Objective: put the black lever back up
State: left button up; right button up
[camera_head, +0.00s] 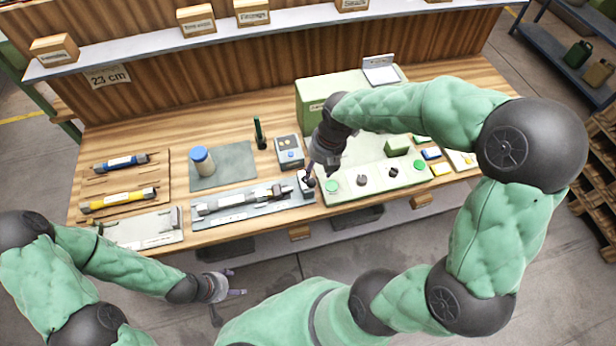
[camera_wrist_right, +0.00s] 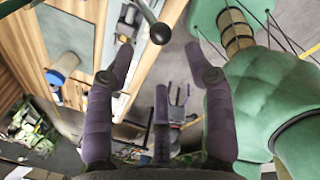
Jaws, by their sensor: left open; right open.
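The black lever shows in the right wrist view as a metal rod ending in a black ball knob (camera_wrist_right: 160,33). The knob is ahead of and between the spread purple fingers of my right gripper (camera_wrist_right: 158,62), touching neither as far as I can see. In the head view my right gripper (camera_head: 314,178) is at the front edge of the bench, over the right end of the grey fixture (camera_head: 235,205), and hides most of the lever. My left gripper (camera_head: 236,284) is open and empty in front of the bench; it also shows in the right wrist view (camera_wrist_right: 180,98).
A green machine (camera_head: 385,187) with several knobs and buttons stands right of the fixture. A grey control box (camera_head: 289,150) and a blue-capped container (camera_head: 201,160) are behind it. A wooden tray (camera_head: 100,178) with tools lies left. A shelf (camera_head: 215,40) spans the back.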

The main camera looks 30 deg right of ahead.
aim_at(313, 181)
jog(key=f, duration=0.3)
jog(key=w+f+b, duration=0.1)
jog(key=f, duration=0.2)
jog(key=a+f, duration=0.1)
jog(key=f, duration=0.2)
jog(key=shift+w+a+f, duration=0.1)
jog(key=shift+w+f, duration=0.05)
jog(key=shift+f, duration=0.05)
jog(key=c, duration=1)
jog(key=shift+f, duration=0.1)
grip_shut()
